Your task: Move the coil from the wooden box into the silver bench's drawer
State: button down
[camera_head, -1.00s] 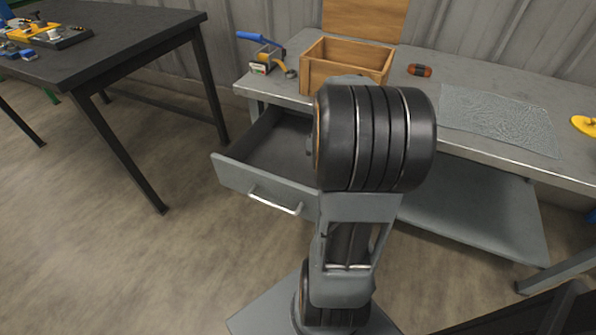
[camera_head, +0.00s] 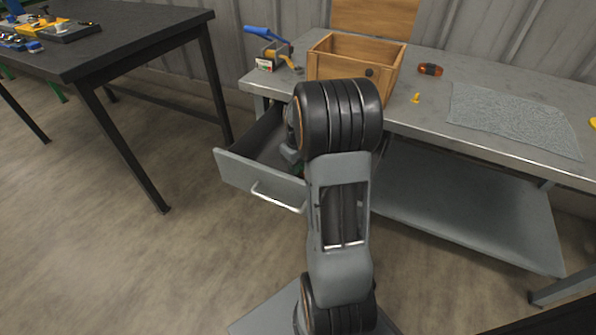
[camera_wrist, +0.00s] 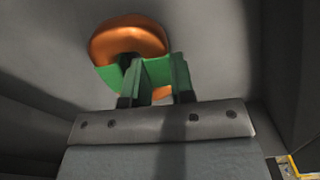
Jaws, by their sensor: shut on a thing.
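The coil (camera_wrist: 128,38) is an orange-copper ring with green parts, seen in the wrist view. My gripper (camera_wrist: 156,82) is shut on its green part, and the coil is in front of the drawer's grey inside. I cannot tell whether it touches the drawer floor. In the head view the silver bench (camera_head: 480,125) has its drawer (camera_head: 262,180) pulled open at the left end. My arm reaches over the drawer and hides most of the gripper and the coil there. The wooden box (camera_head: 355,58) stands on the bench top behind my arm; its inside is only partly visible.
A blue-handled tool (camera_head: 268,45) lies left of the box. An orange and black object (camera_head: 430,69), a small yellow piece (camera_head: 417,98) and a grey mat (camera_head: 512,118) lie to its right. A dark table (camera_head: 110,40) stands at the left, with free floor between.

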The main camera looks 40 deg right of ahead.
jog(key=shift+f, duration=0.95)
jog(key=shift+f, duration=0.15)
jog(key=c, duration=1)
grip_release()
jog(key=shift+o, duration=0.2)
